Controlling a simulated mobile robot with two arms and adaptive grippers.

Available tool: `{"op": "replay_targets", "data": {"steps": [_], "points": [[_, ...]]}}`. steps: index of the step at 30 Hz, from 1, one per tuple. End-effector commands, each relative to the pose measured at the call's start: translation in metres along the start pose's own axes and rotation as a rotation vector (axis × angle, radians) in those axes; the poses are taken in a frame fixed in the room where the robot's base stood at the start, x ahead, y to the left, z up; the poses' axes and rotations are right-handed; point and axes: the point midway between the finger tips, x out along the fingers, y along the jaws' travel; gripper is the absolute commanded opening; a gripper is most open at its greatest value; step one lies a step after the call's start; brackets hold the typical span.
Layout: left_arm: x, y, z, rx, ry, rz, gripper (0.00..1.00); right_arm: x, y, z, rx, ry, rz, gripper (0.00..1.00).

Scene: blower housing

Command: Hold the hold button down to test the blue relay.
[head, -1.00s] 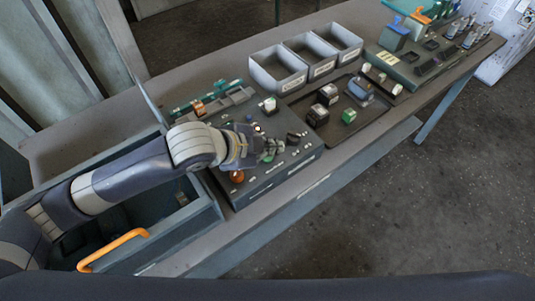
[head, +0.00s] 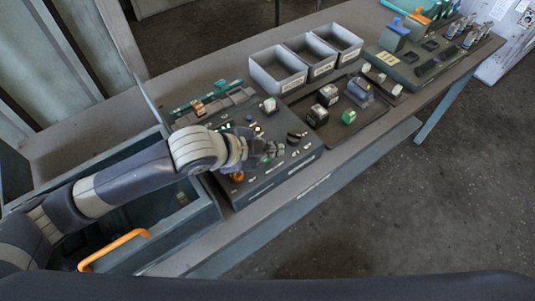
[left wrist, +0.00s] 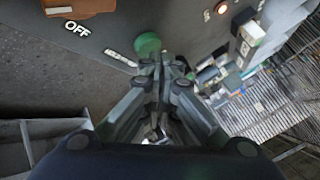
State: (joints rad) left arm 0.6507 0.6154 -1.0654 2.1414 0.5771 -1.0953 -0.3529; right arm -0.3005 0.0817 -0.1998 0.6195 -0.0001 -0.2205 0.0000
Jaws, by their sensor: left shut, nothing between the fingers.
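The dark test panel (head: 262,187) stands on the bench with small buttons, lamps and labels. My left gripper (head: 270,150) is over its middle, shut and empty. In the left wrist view its closed fingertips (left wrist: 166,62) are beside a round green button (left wrist: 148,45); I cannot tell whether they touch it. A pale label by this button is unreadable, so I cannot confirm it is the hold button. A small blue part (head: 249,118) shows on the panel behind the gripper, and a larger blue block (head: 360,90) lies on the tray. Which is the relay is unclear. My right gripper is out of view.
A dark tray (head: 322,137) with several blocks is right of the panel. Grey bins (head: 279,75) stand behind it. An "OFF" label (left wrist: 77,28) is near an orange part (left wrist: 80,7).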

Motion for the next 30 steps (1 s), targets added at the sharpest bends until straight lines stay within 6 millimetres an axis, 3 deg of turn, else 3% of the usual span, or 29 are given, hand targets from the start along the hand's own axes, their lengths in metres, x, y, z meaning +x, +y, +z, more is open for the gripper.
{"op": "replay_targets", "data": {"steps": [30], "points": [[0.0058,0.0043,0.0042,0.000,0.000,0.000,0.00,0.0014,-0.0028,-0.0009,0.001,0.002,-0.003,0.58]]}}
